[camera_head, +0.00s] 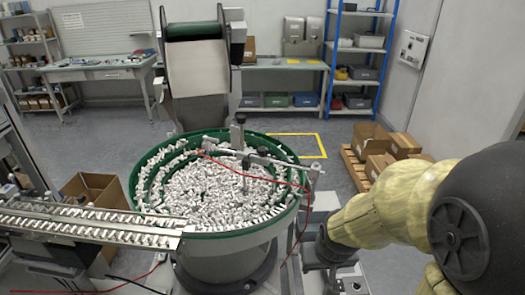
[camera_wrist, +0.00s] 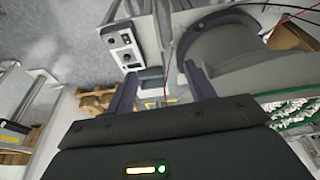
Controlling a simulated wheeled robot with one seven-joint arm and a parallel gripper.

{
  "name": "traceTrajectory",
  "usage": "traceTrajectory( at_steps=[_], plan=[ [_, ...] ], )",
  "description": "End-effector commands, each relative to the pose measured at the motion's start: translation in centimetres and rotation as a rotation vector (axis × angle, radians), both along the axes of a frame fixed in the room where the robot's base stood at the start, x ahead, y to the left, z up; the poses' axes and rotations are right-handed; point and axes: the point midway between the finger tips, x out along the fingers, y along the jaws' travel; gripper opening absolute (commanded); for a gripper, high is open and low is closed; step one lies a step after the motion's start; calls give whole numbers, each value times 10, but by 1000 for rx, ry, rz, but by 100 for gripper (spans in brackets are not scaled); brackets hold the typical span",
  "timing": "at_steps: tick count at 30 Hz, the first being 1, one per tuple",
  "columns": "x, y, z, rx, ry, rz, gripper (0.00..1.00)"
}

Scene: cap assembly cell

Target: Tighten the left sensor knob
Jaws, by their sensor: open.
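A sensor bracket (camera_head: 285,160) with dark knobs stands over the green-rimmed feeder bowl (camera_head: 148,212). One dark knob (camera_head: 240,118) tops a thin post, and another dark piece (camera_head: 262,151) sits on the crossbar; I cannot tell which is the left sensor knob. My gripper (camera_wrist: 163,78) is open, with two dark fingers apart and nothing seen between them. In the head view it is low, right of the bowl and apart from the bracket. In the wrist view, a grey control box (camera_wrist: 121,45) with small dark knobs lies beyond the fingers.
The bowl is full of small white parts. A red cable (camera_head: 290,182) crosses the rim and hangs down its right side. A metal track (camera_head: 75,220) leaves the bowl to the left. Cardboard boxes (camera_head: 372,140) stand on the floor at right.

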Motion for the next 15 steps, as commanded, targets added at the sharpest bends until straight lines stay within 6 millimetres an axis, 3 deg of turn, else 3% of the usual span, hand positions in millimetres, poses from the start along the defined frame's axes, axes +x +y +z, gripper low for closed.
traceTrajectory(
  at_steps=[6,15],
  plan=[
    [79,-14,-4,-33,-293,48,54],
    [180,-5,27,46,-769,198,54]
  ],
)
